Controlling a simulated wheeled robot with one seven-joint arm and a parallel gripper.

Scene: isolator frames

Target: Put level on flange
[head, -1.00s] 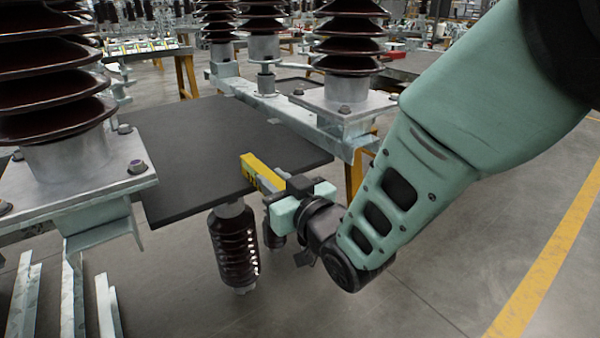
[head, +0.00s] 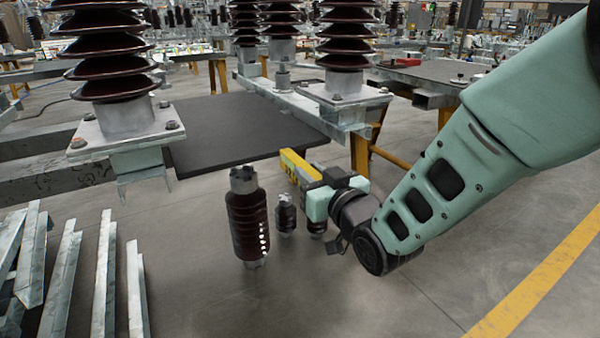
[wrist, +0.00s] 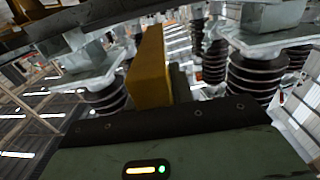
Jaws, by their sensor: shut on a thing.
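My gripper (head: 318,185) is shut on the yellow level (head: 297,168), which sticks out from the jaws toward the dark tabletop. In the wrist view the level (wrist: 148,68) rises from the gripper, standing in the middle of the picture. The flanges are grey metal plates under brown ribbed insulators: one at the left (head: 88,134) and one at the right (head: 367,99). In the head view the level is between these two flanges, apart from both. Its far end is near the front edge of the tabletop; I cannot tell its exact height above it.
A dark tabletop (head: 215,125) lies between the insulators. Brown insulators (head: 247,215) stand on the floor just left of my gripper. Metal bars (head: 62,275) lie at the lower left. The floor (head: 400,310) in front is clear. A yellow trestle leg (head: 360,150) stands behind my gripper.

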